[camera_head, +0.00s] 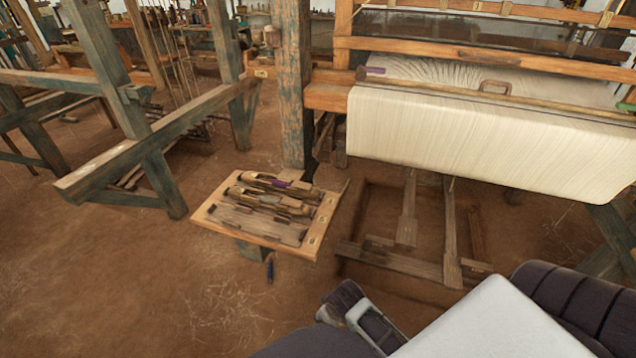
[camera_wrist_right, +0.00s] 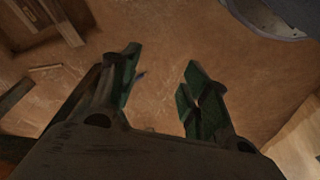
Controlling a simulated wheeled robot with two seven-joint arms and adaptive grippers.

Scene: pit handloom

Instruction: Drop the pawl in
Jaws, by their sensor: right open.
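The pit loom's breast beam stands at the upper right of the head view, with pale cloth (camera_head: 450,145) hanging over its front. A small dark piece (camera_head: 361,73) shows at the left end of the beam. It is too small to tell whether it is the pawl, and I cannot make out a ratchet wheel. My right gripper (camera_wrist_right: 160,82) is open and empty in the right wrist view, its green-padded fingers apart above the brown earth floor. It touches nothing that I can see. My left gripper is not visible.
Wooden treadles (camera_head: 450,235) lie in the pit below the cloth. Another timber frame (camera_head: 125,165) stands at left. The floor (camera_head: 110,285) at lower left is clear.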

